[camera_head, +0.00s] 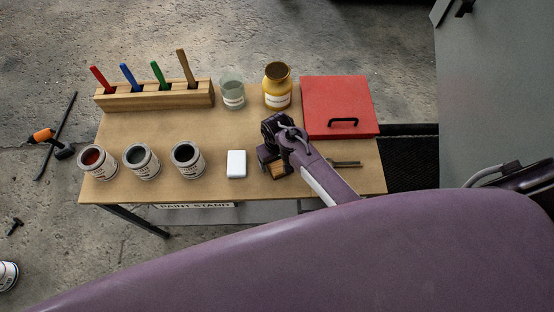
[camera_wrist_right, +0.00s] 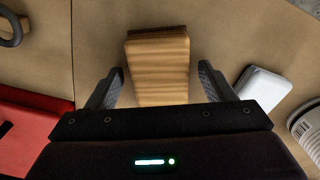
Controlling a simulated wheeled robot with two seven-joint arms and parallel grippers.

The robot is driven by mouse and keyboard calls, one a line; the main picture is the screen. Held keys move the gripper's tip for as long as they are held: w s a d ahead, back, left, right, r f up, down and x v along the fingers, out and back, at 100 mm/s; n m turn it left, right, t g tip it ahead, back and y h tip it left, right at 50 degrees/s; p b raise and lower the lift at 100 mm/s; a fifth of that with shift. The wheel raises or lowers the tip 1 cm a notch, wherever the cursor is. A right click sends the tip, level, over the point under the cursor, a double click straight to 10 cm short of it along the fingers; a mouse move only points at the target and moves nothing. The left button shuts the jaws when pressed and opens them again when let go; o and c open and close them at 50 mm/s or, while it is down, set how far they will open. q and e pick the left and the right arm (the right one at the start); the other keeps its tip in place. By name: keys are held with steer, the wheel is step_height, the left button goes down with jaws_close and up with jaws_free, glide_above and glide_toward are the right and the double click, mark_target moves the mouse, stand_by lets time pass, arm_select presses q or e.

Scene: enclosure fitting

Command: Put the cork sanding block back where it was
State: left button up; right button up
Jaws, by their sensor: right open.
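The cork sanding block (camera_wrist_right: 158,65) is a tan-brown block lying on the table (camera_head: 215,122), between the two fingers of my right gripper (camera_wrist_right: 160,78) in the wrist view. A gap shows on each side of it, so the fingers are open and not gripping it. In the head view, my right gripper (camera_head: 268,158) is over the front right of the table, and part of the block (camera_head: 278,171) shows beside it; the rest is hidden. My left gripper is not in view.
A white block (camera_head: 236,164) lies left of my right gripper. Three open paint cans (camera_head: 141,163) stand at the front left. A wooden rack (camera_head: 155,97) with coloured handles, a glass jar (camera_head: 232,95), a yellow jar (camera_head: 277,88) and a red box (camera_head: 335,95) stand behind.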

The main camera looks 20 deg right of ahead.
step_height(320, 180, up, 12)
steer(key=p, duration=1)
steer(key=shift+p, duration=0.3)
steer(key=shift+f, duration=0.1)
